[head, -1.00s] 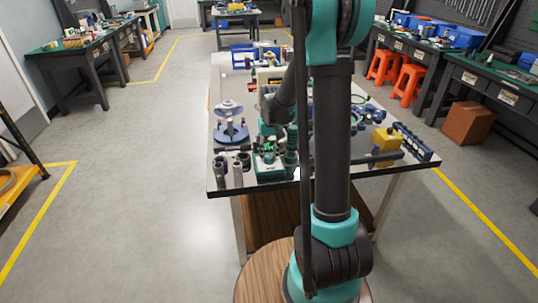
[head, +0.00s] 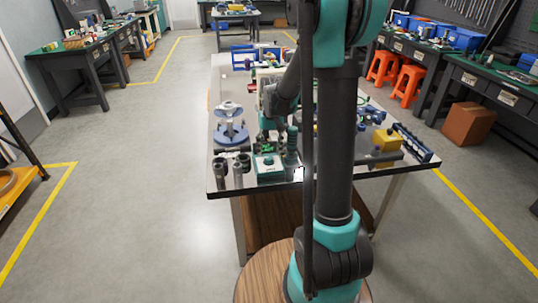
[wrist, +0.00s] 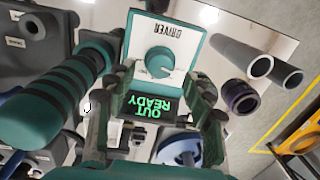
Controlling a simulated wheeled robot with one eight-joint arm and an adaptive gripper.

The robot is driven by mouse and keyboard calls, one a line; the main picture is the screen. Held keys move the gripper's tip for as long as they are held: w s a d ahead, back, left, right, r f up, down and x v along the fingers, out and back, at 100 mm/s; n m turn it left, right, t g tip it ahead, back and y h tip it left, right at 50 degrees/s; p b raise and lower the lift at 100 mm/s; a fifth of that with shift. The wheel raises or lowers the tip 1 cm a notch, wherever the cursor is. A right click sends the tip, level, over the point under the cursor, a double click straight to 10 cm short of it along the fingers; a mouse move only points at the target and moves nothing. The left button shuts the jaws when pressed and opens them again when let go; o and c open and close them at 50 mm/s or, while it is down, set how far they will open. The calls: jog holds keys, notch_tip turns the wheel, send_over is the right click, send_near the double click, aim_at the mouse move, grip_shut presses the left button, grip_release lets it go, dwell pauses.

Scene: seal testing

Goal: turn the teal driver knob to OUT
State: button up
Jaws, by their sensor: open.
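The teal driver knob (wrist: 160,62) is on a pale, teal-sided box (wrist: 143,30) marked DRIVER, upside down in the wrist view. A short white pointer mark shows on its lower right. The green display (wrist: 152,107) reads "OUT READY", also inverted. In the head view the driver box (head: 268,168) stands at the table's front edge; its knob is too small to read. My gripper (wrist: 157,95) is open, its dark fingers on either side of the display, apart from the knob. In the head view the gripper is hard to make out among the parts behind the box.
A dark teal ribbed handle (wrist: 60,95) stands close beside the box. Grey tubes (head: 230,172) stand left of it in the head view, and a blue-based stand (head: 231,132) is behind them. A yellow block (head: 386,142) is at the right.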

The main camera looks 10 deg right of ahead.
aim_at(271, 157)
notch_tip(271, 157, up, 9)
jog(key=shift+d, duration=0.2)
jog(key=shift+o, duration=0.6)
jog(key=shift+f, duration=0.1)
dwell(0.5)
